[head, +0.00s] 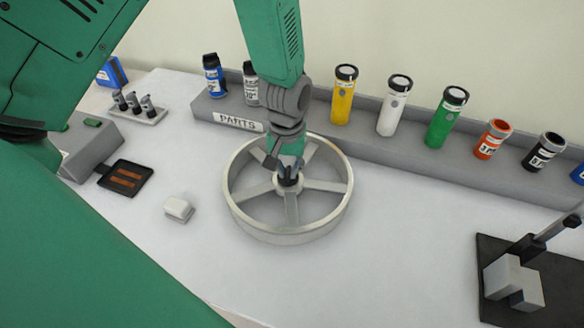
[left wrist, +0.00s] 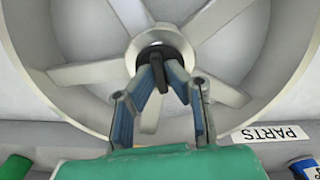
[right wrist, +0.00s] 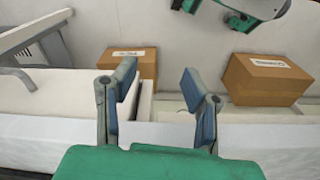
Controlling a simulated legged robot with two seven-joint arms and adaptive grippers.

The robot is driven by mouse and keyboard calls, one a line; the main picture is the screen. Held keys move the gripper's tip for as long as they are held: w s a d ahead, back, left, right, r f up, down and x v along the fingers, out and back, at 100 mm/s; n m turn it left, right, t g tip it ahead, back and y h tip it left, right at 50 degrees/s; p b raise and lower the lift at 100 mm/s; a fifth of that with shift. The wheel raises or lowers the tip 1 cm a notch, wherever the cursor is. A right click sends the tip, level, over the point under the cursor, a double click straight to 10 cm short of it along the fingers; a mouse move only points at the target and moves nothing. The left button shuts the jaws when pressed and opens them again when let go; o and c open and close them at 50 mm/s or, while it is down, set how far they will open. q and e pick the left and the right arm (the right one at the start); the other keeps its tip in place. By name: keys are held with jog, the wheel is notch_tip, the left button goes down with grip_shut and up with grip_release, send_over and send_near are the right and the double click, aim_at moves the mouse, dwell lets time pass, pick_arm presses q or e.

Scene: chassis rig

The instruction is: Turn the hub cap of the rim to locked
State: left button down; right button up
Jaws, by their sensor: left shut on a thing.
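The rim (head: 333,221) is a pale metal wheel with several spokes, lying flat on the white bench. Its hub cap (left wrist: 157,62) is a dark piece with a black bar handle at the centre of the rim. My left gripper (head: 288,178) reaches down from above and is shut on the hub cap, its blue-padded fingers on either side of the bar in the left wrist view (left wrist: 160,72). The lock marks cannot be made out. My right gripper (right wrist: 155,85) is open and empty, away from the rim, above white surfaces and cardboard boxes.
A grey PARTS rack (head: 237,122) with several coloured bottles runs behind the rim. A small white block (head: 178,209) and a black tray (head: 125,178) lie to the left. A dark fixture (head: 515,280) stands at right. Cardboard boxes (right wrist: 265,78) show in the right wrist view.

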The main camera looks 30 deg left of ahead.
pick_arm(q)
jog(key=shift+s+a+m+p, duration=0.15)
jog(key=shift+m+p, duration=0.2)
jog(key=shift+m, duration=0.35)
jog(key=shift+d+m+p, duration=0.45)
jog(key=shift+m, duration=0.95)
jog(key=shift+a, duration=0.1)
jog(key=c, duration=1.9)
grip_release()
jog(key=shift+w+r, duration=0.1)
jog(key=shift+w, duration=0.1)
